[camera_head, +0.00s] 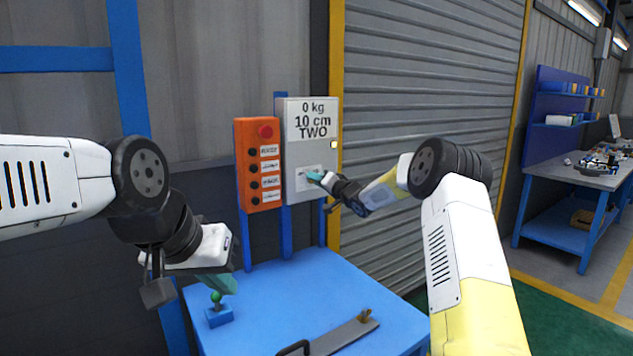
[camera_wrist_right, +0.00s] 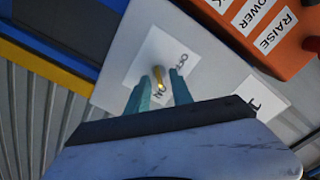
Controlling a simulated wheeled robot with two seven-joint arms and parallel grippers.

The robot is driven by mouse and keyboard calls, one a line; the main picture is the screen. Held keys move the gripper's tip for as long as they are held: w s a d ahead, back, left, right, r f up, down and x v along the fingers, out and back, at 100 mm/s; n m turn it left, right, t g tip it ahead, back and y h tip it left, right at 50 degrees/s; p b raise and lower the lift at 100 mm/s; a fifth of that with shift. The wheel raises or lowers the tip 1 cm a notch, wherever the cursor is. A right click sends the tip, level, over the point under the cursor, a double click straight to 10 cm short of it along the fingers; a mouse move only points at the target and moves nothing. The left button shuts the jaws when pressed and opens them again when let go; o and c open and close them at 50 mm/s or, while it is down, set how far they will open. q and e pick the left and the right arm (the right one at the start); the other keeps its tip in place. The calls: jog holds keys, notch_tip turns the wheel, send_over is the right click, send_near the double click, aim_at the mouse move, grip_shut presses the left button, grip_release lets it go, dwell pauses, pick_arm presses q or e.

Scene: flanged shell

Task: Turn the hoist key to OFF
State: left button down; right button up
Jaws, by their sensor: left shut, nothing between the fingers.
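The hoist key (camera_wrist_right: 158,76) is a small brass-coloured key on a white label plate (camera_wrist_right: 149,51) in the right wrist view. The plate is on the grey control box (camera_head: 314,150), where the key is hidden in the head view. Lettering by the key is partly covered; I cannot tell which mark it points at. My right gripper (camera_wrist_right: 160,83) is open, its teal fingertips on either side of the key with a gap visible; it also shows at the box in the head view (camera_head: 316,176). My left gripper (camera_head: 222,284) is shut and empty, low over the blue table.
An orange button box (camera_head: 258,164) hangs just left of the control box. A display reads 0 kg, 10 cm, TWO. On the blue table (camera_head: 300,290) stand a blue block with a green knob (camera_head: 217,309), close below my left gripper, and a grey bar with a handle (camera_head: 340,336).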

grip_shut()
dwell(0.3)
jog(key=n, duration=1.7)
jog(key=shift+s+a+n, duration=0.25)
jog(key=shift+a+n, duration=0.05)
dwell(0.3)
